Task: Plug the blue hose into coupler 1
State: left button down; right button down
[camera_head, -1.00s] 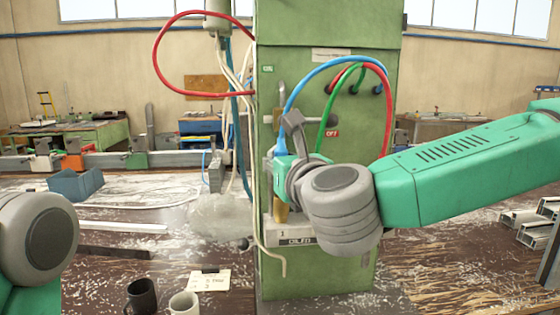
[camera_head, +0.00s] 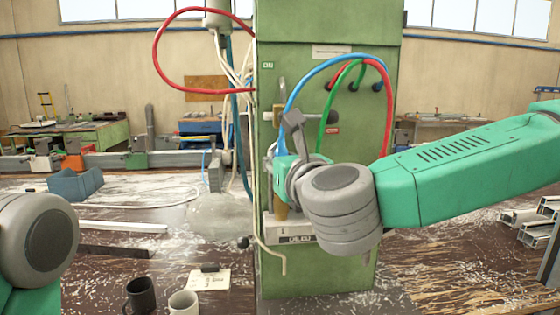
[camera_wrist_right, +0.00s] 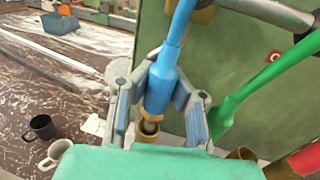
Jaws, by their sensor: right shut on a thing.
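The blue hose (camera_head: 318,72) arches from the green cabinet down into my right gripper (camera_head: 287,150). In the right wrist view, the right gripper (camera_wrist_right: 163,98) is shut on the blue hose's sleeve (camera_wrist_right: 160,88), with one finger on each side. The sleeve ends in a brass collar and a metal tip pointing down. The tip is at the mouth of a brass coupler (camera_wrist_right: 147,136); I cannot tell whether it is inside. In the head view this coupler (camera_head: 281,213) stands on a block marked 1 (camera_head: 283,231). My left gripper is out of view; only its wrist shows.
A green hose (camera_wrist_right: 245,92) and a red hose (camera_wrist_right: 305,160) hang close to the right of my gripper, by another brass coupler (camera_wrist_right: 241,153). The green cabinet (camera_head: 330,270) stands behind. A dark mug (camera_head: 141,295) and a pale mug (camera_head: 183,303) stand at the front left.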

jog(key=shift+f+b, duration=0.8)
jog(key=shift+b, duration=0.2)
dwell(1.1)
jog(key=shift+f+b, duration=0.6)
jog(key=shift+f, duration=0.15)
dwell(0.3)
jog(key=c, duration=1.6)
grip_release()
jog(key=shift+o, duration=0.2)
jog(key=shift+s, duration=0.1)
jog(key=b+v, duration=0.2)
jog(key=v, duration=0.6)
jog(key=shift+s, duration=0.4)
